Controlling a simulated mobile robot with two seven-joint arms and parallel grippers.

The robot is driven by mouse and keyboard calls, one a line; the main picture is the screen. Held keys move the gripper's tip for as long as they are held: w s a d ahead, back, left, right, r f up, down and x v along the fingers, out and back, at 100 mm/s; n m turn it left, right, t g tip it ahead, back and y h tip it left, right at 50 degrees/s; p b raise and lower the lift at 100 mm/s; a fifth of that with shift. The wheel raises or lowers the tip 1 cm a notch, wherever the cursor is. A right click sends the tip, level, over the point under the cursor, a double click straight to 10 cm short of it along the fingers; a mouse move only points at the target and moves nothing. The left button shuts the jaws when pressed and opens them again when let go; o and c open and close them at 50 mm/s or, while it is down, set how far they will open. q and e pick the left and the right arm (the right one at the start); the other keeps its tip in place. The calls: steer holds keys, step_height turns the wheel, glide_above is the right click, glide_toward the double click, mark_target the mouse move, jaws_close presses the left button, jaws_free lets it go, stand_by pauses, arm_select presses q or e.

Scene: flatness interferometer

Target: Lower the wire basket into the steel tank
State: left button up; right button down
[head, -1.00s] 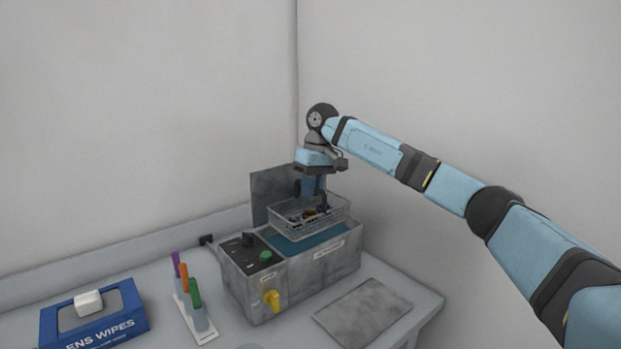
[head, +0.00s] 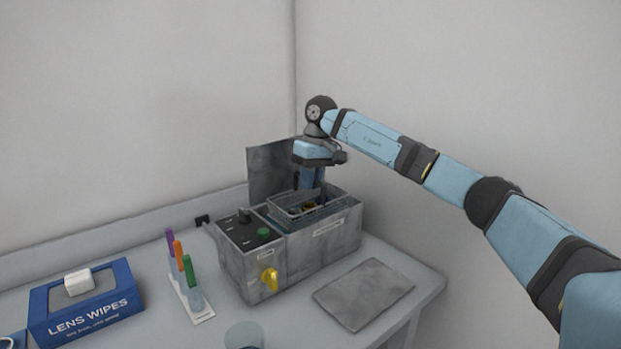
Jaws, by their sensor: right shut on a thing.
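Small dark and brass-coloured parts lie in the basket. My right gripper (head: 314,196) points down over the basket and is shut on it; its fingertips are partly hidden by the basket and tank. I cannot tell whether the basket touches the tank floor. My left gripper is not in view.
A grey upright panel (head: 267,172) stands behind the tank. A flat grey plate (head: 364,293) lies to the right. A glass (head: 244,336) stands in front.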

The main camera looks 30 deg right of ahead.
mark_target(311, 203)
step_height(311, 203, down, 2)
steer(key=shift+f+b, duration=0.25)
steer(key=shift+b, duration=0.45)
steer(key=shift+f, duration=0.55)
steer(key=shift+f+b, duration=0.75)
steer(key=shift+f, duration=0.6)
steer(key=shift+f+b, duration=0.3)
steer(key=shift+f, duration=0.45)
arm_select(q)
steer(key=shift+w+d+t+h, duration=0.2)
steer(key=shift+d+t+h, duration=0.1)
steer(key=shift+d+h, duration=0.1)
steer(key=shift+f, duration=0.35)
arm_select(e)
steer(key=shift+f, duration=0.6)
steer(key=c, duration=1.1)
jaws_free()
